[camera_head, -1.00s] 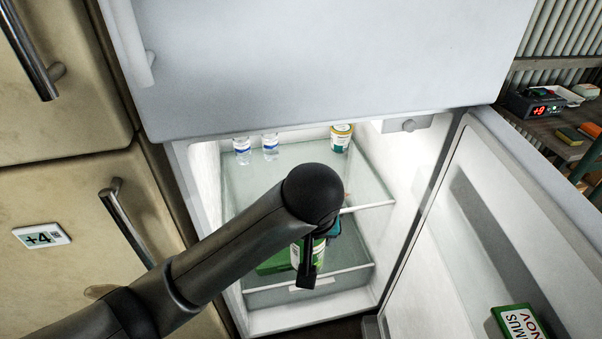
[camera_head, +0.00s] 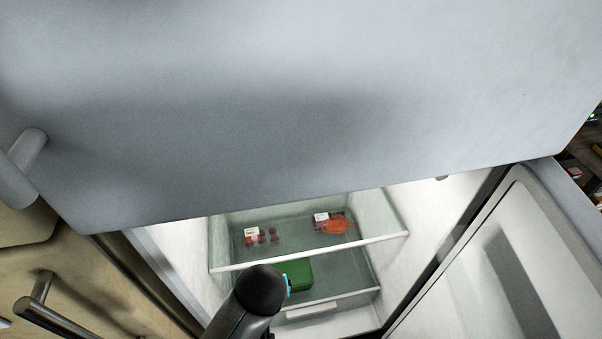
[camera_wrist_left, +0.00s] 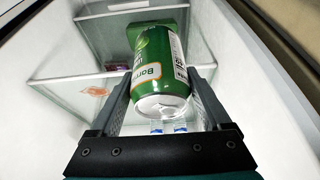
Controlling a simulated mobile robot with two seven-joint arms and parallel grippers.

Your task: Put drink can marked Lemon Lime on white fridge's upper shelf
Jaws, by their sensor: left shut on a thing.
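My left gripper (camera_wrist_left: 166,76) is shut on a green drink can (camera_wrist_left: 158,68) in the left wrist view, with a finger on each side. The can's silver end faces the camera. Its white band shows only part of a word, "Bor", and I cannot read a flavour. In the head view my left arm hides the gripper and can, low in front of the fridge opening. The white fridge (camera_head: 445,205) is open. Its upper glass shelf (camera_head: 318,253) has a pale front edge, and red-and-white packs (camera_head: 252,236) and an orange item (camera_head: 338,226) show at the shelf.
A large white upper door (camera_head: 320,110) overhangs the opening and hides its top. The open lower door (camera_head: 490,270) stands to the right. A green box (camera_head: 298,272) lies below the shelf edge. Beige cabinet fronts with a bar handle (camera_head: 60,315) are at left.

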